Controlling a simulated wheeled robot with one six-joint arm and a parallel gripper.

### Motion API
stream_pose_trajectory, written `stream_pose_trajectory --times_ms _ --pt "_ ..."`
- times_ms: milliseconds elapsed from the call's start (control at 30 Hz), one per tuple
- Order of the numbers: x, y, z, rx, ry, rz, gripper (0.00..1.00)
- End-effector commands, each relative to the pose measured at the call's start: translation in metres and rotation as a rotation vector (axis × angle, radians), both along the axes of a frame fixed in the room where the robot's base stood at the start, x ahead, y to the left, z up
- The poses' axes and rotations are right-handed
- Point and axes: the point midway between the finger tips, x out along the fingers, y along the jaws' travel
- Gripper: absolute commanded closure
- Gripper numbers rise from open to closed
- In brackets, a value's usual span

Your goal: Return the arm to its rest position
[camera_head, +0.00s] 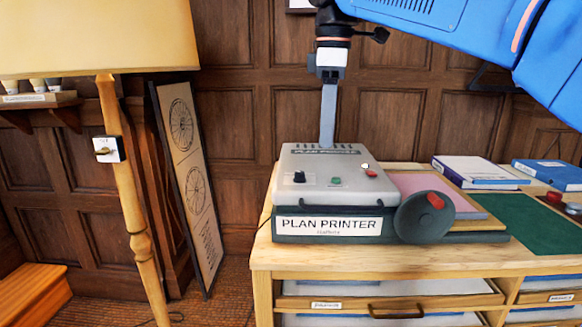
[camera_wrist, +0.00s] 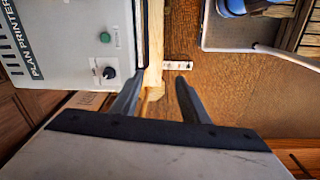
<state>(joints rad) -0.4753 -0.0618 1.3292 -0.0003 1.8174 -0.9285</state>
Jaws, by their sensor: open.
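My gripper (camera_head: 327,143) hangs down from my blue arm in the head view, its fingers seen edge-on above and behind the plan printer's top. In the wrist view the two dark fingers (camera_wrist: 160,84) stand apart with nothing held between them. The grey plan printer (camera_head: 330,177) stands on the wooden cabinet and carries a "PLAN PRINTER" label, a black knob and green and red buttons. Its top also shows at the upper left of the wrist view (camera_wrist: 85,50). I cannot tell the exact gap between fingers and printer.
A floor lamp (camera_head: 136,215) with a wide shade stands left, before a leaning framed drawing (camera_head: 190,180). The wooden cabinet (camera_head: 300,260) also bears a green mat (camera_head: 530,222), a white book or box (camera_head: 478,168) and a blue one (camera_head: 550,174). Panelled wall stands behind.

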Motion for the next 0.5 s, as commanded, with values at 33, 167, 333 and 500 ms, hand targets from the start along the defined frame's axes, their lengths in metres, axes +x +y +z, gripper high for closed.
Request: stream_pose_trajectory --times_ms 33,167,333,500 --pt "-0.004 -0.009 -0.005 0.004 -0.006 -0.032 0.59" --pt "-0.013 -0.032 -0.023 0.021 -0.028 -0.140 0.59" --pt "-0.036 -0.074 -0.062 0.056 -0.071 -0.345 0.59" --pt "-0.064 -0.114 -0.109 0.096 -0.115 -0.558 0.59"
